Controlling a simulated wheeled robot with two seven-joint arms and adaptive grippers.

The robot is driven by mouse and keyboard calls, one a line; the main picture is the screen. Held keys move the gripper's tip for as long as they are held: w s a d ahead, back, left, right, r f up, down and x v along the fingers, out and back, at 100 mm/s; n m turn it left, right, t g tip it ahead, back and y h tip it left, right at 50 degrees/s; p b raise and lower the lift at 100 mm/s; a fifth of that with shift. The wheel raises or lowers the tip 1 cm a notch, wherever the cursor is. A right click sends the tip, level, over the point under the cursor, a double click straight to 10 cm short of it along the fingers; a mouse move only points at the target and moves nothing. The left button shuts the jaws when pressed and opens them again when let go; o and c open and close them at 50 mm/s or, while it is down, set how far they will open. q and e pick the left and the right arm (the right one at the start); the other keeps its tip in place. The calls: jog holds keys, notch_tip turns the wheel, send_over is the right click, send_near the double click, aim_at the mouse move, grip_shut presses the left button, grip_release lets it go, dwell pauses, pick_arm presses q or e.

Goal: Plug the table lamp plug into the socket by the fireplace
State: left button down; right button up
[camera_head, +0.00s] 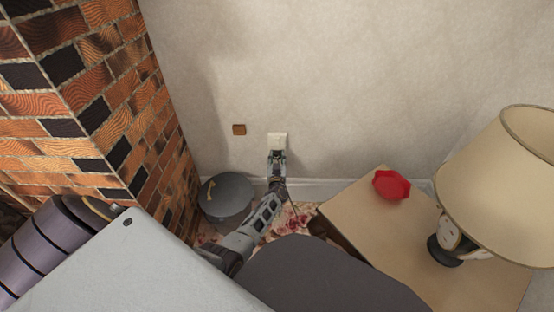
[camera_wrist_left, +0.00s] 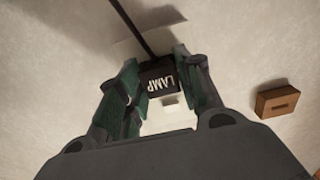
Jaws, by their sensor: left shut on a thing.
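My left gripper (camera_head: 277,160) reaches down to the wall and is right at the white socket (camera_head: 278,139). In the left wrist view its fingers (camera_wrist_left: 160,85) are shut on a black plug (camera_wrist_left: 158,78) marked "LAMP", with a dark cable (camera_wrist_left: 133,26) running up from it. White parts of the socket (camera_wrist_left: 172,112) show around the plug. The plug is at the socket face; I cannot tell whether its pins are in. The table lamp (camera_head: 505,185), with a beige shade, stands on the side table (camera_head: 400,240) at right. My right gripper is not in view.
A small brown wall block (camera_head: 239,130) sits left of the socket. A grey round container (camera_head: 227,196) stands on the floor by the brick fireplace (camera_head: 95,95). A red dish (camera_head: 391,185) lies on the table. The wall above the socket is clear.

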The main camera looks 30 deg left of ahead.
pick_arm(q)
jog(key=shift+w+a, duration=0.15)
jog(key=shift+w, duration=0.05)
jog(key=c, duration=0.9)
grip_release()
jog(key=shift+s, duration=0.1)
